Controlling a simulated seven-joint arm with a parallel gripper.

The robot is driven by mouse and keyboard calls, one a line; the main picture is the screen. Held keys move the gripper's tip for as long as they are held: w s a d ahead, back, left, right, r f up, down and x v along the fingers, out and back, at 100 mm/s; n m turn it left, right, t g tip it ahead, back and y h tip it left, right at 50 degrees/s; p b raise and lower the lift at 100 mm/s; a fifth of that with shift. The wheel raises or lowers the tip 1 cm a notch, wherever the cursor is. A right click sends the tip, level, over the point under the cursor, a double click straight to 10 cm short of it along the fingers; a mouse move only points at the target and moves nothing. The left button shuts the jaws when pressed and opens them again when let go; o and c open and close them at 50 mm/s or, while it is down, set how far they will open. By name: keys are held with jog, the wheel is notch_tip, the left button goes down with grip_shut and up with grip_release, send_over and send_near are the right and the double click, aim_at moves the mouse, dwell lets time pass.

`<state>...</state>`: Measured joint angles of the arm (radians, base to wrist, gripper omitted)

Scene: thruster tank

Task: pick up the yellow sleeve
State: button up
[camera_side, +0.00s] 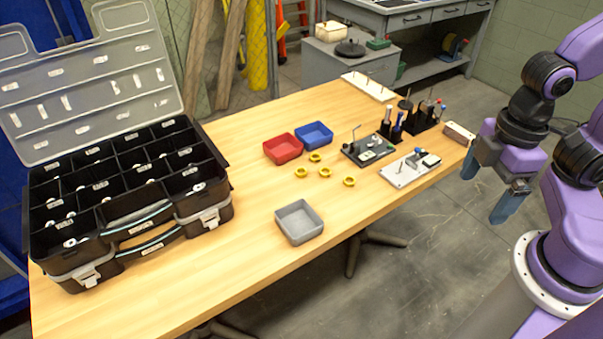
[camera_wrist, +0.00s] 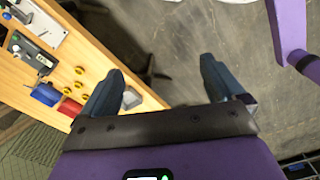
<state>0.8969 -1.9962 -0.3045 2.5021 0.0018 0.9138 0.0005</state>
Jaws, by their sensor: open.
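Several small yellow ring-shaped pieces, the likely sleeves, lie on the wooden table in the side view: one near the trays (camera_side: 315,157), one at left (camera_side: 301,172), one in the middle (camera_side: 324,172) and one at right (camera_side: 349,181). They look alike; I cannot tell which one is meant. They also show small in the wrist view, one of them at the near side (camera_wrist: 80,70). My gripper (camera_side: 490,184) hangs off the table's right side, over the floor, well apart from them. In the wrist view my gripper (camera_wrist: 161,66) has its fingers wide apart with nothing between them.
A red tray (camera_side: 283,149), a blue tray (camera_side: 314,135) and a grey tray (camera_side: 299,222) surround the rings. An open black organiser case (camera_side: 120,190) fills the table's left.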

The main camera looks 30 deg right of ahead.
jog(key=c, duration=0.4)
jog(key=shift+c, duration=0.2)
jog(key=w+a+f+m+t+h, duration=0.15)
jog(key=w+a+m, duration=0.4)
jog(key=w, duration=0.65)
jog(key=w+a+f+m+h, duration=0.1)
jog(key=w+a+f+m, duration=0.25)
jog(key=w+m, duration=0.55)
jog(key=w+a+f+m+h, duration=0.1)
jog(key=w+a+m, duration=0.35)
jog(key=w, duration=0.95)
jog(key=m, duration=0.6)
send_over(302, 173)
jog(key=s+a, duration=0.1)
jog(key=a, duration=0.2)
jog(key=shift+t+h, duration=0.35)
jog(key=shift+h, duration=0.1)
notch_tip(302, 173, down, 17)
jog(key=shift+s+a+f, duration=0.1)
jog(key=x, duration=0.3)
jog(key=shift+s+d+f, duration=0.2)
jog(key=shift+d+f, duration=0.1)
jog(key=shift+d, duration=0.05)
jog(key=shift+w+d+f, duration=0.15)
jog(key=shift+d+f, duration=0.05)
jog(key=shift+f, duration=0.4)
